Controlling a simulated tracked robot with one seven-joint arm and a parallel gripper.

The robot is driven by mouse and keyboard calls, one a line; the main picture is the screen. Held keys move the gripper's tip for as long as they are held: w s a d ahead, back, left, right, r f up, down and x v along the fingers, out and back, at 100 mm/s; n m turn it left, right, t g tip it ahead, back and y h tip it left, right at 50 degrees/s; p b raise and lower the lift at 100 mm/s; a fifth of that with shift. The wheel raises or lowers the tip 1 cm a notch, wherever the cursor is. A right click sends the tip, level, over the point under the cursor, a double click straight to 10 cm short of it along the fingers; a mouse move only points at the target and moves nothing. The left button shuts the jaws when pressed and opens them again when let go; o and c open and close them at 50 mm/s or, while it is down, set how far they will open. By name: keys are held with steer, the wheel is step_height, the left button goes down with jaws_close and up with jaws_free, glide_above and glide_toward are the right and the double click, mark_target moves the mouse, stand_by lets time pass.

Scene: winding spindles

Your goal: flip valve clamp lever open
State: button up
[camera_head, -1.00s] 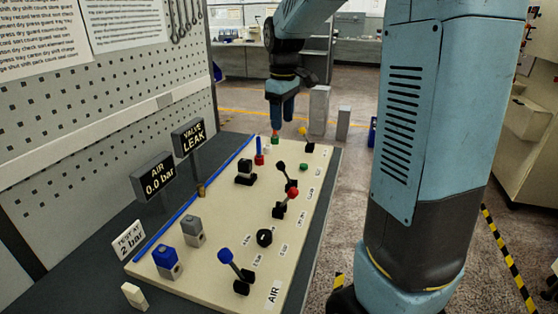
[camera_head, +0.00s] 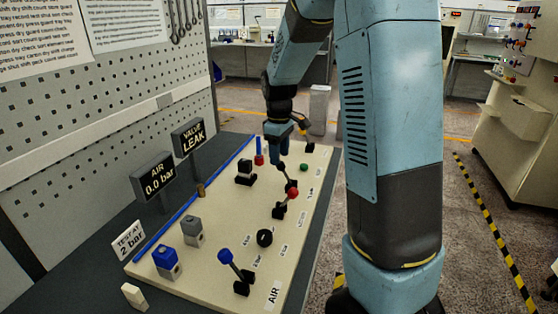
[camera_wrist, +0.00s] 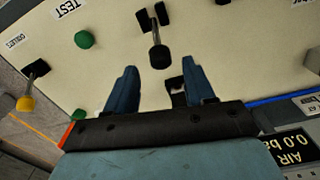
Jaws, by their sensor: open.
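A lever with a black knob (camera_head: 286,178) stands on the cream board; its label is unreadable, so I cannot confirm that it is the valve clamp lever. My gripper (camera_head: 279,157) is open and close above this lever, at its far side. In the wrist view my gripper (camera_wrist: 160,70) has its two blue fingers spread, and the black knob (camera_wrist: 159,57) appears between and just ahead of the tips. No contact shows. A dark fitting (camera_wrist: 176,86) shows partly between the fingers.
A green button (camera_wrist: 84,39) and a yellow-knobbed lever (camera_wrist: 30,95) are left in the wrist view. A blue-knobbed lever (camera_head: 231,265) is at the near end. The "VALVE LEAK" sign (camera_head: 188,137) stands left.

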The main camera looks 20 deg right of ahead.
mark_target(281, 166)
steer(key=shift+f, duration=1.4)
jaws_close()
steer(key=shift+w, duration=0.1)
